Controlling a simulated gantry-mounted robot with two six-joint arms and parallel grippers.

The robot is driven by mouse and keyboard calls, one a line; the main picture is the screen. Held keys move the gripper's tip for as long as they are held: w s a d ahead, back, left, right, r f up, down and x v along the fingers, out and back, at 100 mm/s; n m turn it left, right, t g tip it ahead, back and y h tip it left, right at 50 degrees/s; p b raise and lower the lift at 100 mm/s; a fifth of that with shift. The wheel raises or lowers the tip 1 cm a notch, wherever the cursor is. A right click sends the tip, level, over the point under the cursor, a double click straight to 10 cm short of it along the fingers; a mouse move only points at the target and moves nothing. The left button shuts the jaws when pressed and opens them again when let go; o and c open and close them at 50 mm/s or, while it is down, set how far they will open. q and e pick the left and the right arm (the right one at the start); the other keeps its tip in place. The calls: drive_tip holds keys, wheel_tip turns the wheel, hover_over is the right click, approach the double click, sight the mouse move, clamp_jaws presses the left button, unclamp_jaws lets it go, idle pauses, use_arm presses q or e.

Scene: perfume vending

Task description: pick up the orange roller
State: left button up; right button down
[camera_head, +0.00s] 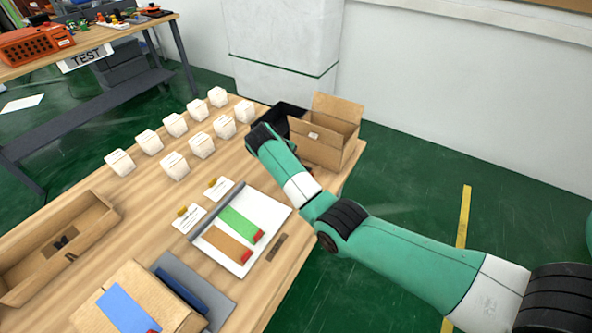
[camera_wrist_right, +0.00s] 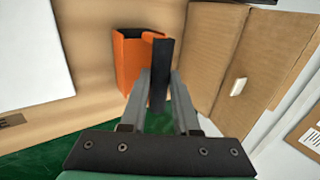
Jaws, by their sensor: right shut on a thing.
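The orange roller (camera_wrist_right: 130,62) shows in the right wrist view as an orange body with a dark top and a black upright part at its right side. My right gripper (camera_wrist_right: 160,85) is shut on this black part, with one grey finger on each side. The orange body sits just left of the fingertips, over the wooden table. In the head view my right arm reaches to the table's far right end, and its wrist hides the fingers and the roller. My left gripper is in neither view.
An open cardboard box (camera_head: 318,150) stands close beside my right wrist, with a black tray (camera_head: 287,114) behind it. Several white boxes (camera_head: 202,146) stand in rows to the left. A white tray (camera_head: 273,207) with green and brown strips lies nearer.

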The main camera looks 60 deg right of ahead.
drive_tip(key=shift+r, duration=0.15)
wheel_tip(320, 180, up, 10)
drive_tip(key=p, duration=0.4)
